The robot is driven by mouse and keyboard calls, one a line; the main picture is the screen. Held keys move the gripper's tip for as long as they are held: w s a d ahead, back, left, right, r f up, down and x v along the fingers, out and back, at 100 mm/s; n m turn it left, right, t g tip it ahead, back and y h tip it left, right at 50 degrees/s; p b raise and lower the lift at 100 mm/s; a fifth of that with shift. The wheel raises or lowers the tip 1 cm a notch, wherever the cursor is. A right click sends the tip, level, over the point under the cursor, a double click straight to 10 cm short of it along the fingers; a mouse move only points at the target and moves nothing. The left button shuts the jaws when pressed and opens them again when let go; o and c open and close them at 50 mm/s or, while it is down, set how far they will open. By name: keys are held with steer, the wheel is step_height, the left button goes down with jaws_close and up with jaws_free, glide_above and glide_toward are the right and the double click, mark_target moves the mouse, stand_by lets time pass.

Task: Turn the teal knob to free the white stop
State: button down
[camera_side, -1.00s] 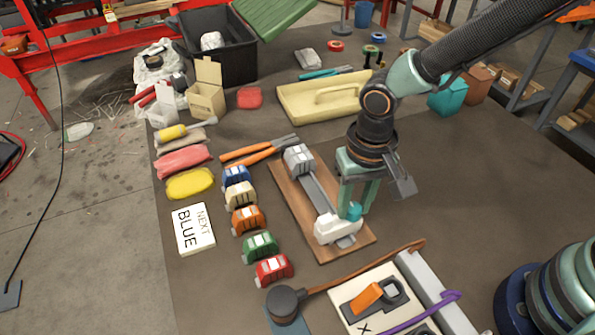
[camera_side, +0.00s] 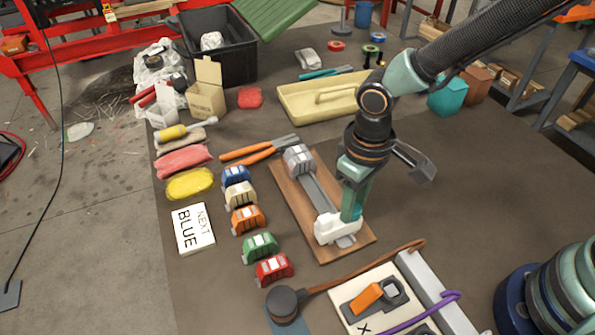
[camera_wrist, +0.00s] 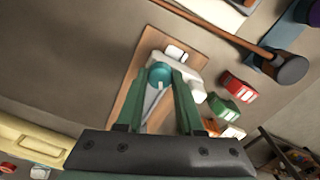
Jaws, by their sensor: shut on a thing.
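The teal knob (camera_wrist: 160,73) sits on the white stop (camera_wrist: 184,76) and shows between my fingertips in the wrist view. In the side view my fingers hide most of the knob. My gripper (camera_side: 352,212) points down and is shut on the knob. The white stop (camera_side: 334,229) lies across the near end of a grey rail (camera_side: 318,190) on a wooden board (camera_side: 288,197). A grey block with white windows (camera_side: 298,158) sits at the rail's far end.
Blue, cream, orange, green and red toy cars (camera_side: 272,268) line up left of the board. A card (camera_side: 193,229) reads "NEXT BLUE". Orange-handled pliers (camera_side: 255,150) lie behind, and a mallet (camera_side: 288,303) lies in front. The mat right of the board is clear.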

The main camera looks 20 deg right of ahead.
steer(key=n, duration=0.6)
steer(key=shift+d, duration=0.1)
steer(key=n, duration=0.5)
steer(key=shift+s+g, duration=0.1)
steer(key=shift+g, duration=0.2)
steer(key=shift+f+n, duration=0.1)
steer(key=shift+n, duration=0.4)
steer(key=c, duration=0.5)
jaws_free()
